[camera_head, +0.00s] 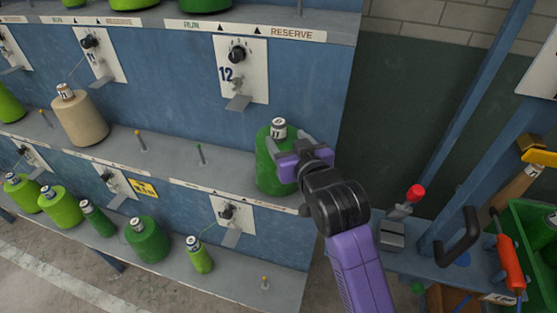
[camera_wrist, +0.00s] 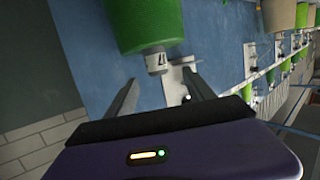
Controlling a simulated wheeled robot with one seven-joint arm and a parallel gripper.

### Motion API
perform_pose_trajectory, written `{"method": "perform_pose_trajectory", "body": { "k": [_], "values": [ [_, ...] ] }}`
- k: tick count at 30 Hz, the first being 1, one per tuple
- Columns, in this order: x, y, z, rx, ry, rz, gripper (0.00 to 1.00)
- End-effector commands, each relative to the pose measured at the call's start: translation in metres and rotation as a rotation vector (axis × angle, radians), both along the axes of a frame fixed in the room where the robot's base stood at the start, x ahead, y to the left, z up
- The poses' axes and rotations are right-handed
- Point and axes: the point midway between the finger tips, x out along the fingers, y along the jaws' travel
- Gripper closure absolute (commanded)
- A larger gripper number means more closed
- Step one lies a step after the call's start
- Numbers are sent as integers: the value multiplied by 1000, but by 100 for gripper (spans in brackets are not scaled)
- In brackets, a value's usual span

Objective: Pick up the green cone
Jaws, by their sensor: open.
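A large dark green cone (camera_head: 272,171) with a white labelled top stands upright on the middle shelf, below the panel marked 12. My gripper (camera_head: 283,146) is at the upper right of this cone, and its fingers overlap the cone's top in the head view. In the wrist view, my open gripper (camera_wrist: 159,76) has a finger on each side of the white tip of the green cone (camera_wrist: 146,22). The fingers look apart from the tip. Part of the cone's right side is hidden behind my gripper in the head view.
A beige cone (camera_head: 79,117) stands farther left on the same shelf (camera_head: 215,178), with bare pegs between. Several green cones, including a dark one (camera_head: 147,240), stand on the lower shelf. At right are a red-topped lever (camera_head: 416,192) and a green crate (camera_head: 524,213).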

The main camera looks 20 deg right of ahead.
Motion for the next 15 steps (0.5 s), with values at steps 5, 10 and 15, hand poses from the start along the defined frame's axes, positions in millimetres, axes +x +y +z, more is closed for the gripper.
{"method": "perform_pose_trajectory", "body": {
  "k": [5,10,15],
  "values": [
    [13,-1,0,5,51,-9,38],
    [29,-2,-5,5,55,-9,38],
    [43,-5,-6,5,54,-10,38]
  ]
}}
